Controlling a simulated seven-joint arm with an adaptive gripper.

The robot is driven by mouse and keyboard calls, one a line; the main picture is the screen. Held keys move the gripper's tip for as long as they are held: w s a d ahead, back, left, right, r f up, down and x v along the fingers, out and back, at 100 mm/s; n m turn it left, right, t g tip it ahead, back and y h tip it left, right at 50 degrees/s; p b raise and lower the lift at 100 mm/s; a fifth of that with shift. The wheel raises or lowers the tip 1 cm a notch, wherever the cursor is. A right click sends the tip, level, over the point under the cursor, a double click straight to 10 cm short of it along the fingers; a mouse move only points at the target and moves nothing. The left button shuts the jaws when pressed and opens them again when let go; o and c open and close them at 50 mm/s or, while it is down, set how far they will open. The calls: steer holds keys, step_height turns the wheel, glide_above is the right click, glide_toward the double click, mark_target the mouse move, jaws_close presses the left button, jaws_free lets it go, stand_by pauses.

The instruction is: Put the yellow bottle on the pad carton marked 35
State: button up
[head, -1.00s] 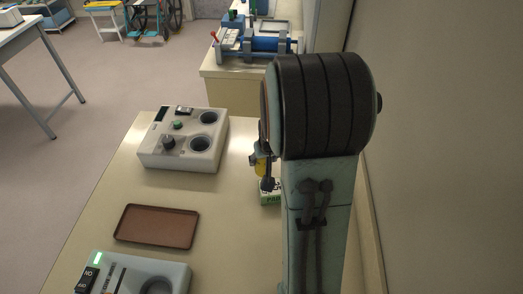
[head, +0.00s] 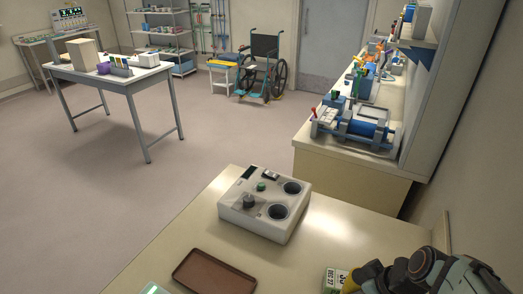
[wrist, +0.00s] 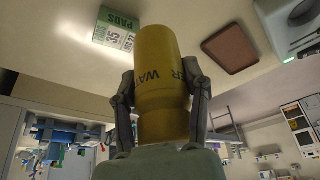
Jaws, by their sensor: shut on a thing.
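The yellow bottle (wrist: 163,95), with dark lettering, fills the middle of the wrist view. My gripper (wrist: 160,72) is shut on it, one finger on each side. In the head view the bottle (head: 349,281) shows only in part at the bottom edge, beside my dark gripper. The pad carton marked 35 (wrist: 117,28) is green and white and rests on the table, apart from the bottle in the wrist view. In the head view the carton (head: 331,279) shows just left of the bottle and is partly cut off by the frame.
A brown tray (head: 213,274) lies on the table, left of the carton. A white device with two round wells (head: 265,204) stands farther back. Another device (head: 153,288) is cut off at the bottom edge. The tabletop (head: 325,235) between the white device and the carton is clear.

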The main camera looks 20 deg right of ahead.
steer(key=w+d+f, duration=0.2)
steer(key=w+f, duration=0.1)
steer(key=w+d+f, duration=0.2)
steer(key=w+f, duration=0.1)
steer(key=w+d+f, duration=0.3)
steer(key=shift+w+d, duration=0.1)
steer(key=shift+w, duration=0.2)
steer(key=shift+w+d+f, duration=0.1)
steer(key=shift+w+f, duration=0.05)
steer(key=shift+f, duration=1.5)
steer(key=shift+f, duration=0.1)
steer(key=o, duration=1.2)
